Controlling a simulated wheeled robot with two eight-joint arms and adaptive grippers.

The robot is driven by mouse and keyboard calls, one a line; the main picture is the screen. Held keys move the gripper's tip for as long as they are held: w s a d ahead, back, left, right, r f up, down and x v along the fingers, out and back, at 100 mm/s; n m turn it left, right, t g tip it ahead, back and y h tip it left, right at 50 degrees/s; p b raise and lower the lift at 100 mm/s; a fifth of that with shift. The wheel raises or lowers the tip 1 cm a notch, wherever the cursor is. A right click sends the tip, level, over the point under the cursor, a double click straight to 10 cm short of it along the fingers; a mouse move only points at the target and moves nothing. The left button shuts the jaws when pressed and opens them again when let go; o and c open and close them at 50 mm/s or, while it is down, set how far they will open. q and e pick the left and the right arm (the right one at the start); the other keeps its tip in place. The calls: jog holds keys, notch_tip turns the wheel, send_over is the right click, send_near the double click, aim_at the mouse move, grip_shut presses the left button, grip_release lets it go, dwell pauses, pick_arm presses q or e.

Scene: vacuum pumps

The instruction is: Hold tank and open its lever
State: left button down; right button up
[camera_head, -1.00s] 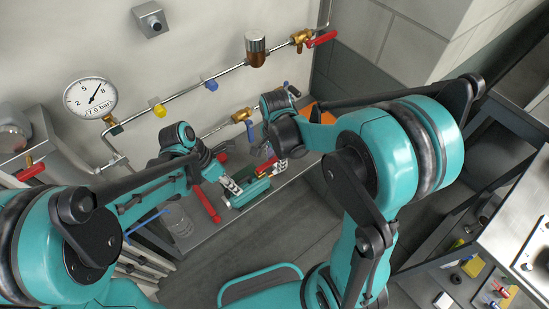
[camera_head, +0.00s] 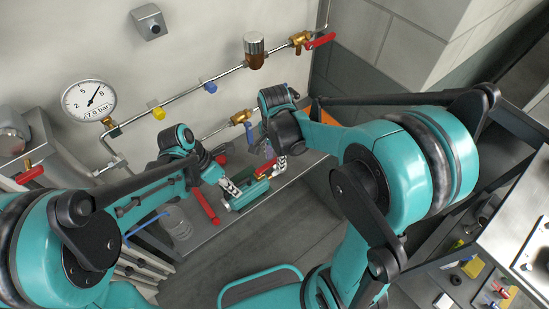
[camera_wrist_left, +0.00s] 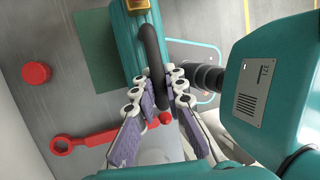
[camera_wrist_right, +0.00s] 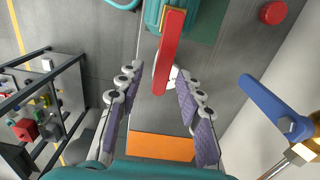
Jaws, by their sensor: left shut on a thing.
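The teal tank (camera_head: 249,194) lies on the grey bench below the pipes. In the left wrist view its teal body (camera_wrist_left: 124,50) has a dark curved handle (camera_wrist_left: 152,45). My left gripper (camera_wrist_left: 160,88) is shut on this handle. In the right wrist view the tank (camera_wrist_right: 205,22) is at the top, with its long red lever (camera_wrist_right: 168,62) pointing toward my right gripper. My right gripper (camera_wrist_right: 157,82) is open, one finger on each side of the lever's free end, with gaps on both sides. In the head view, the arm partly hides the lever.
A red wrench (camera_wrist_left: 90,137) and a red round knob (camera_wrist_left: 37,73) are close to the tank. A blue lever (camera_wrist_right: 272,104) on a brass valve is right of my right gripper. An orange sheet (camera_wrist_right: 160,147) lies below. Pipes with a pressure gauge (camera_head: 90,101) run along the wall.

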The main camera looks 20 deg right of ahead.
jog(key=shift+r, duration=3)
pick_arm(q)
jog(key=c, duration=1.5)
grip_release()
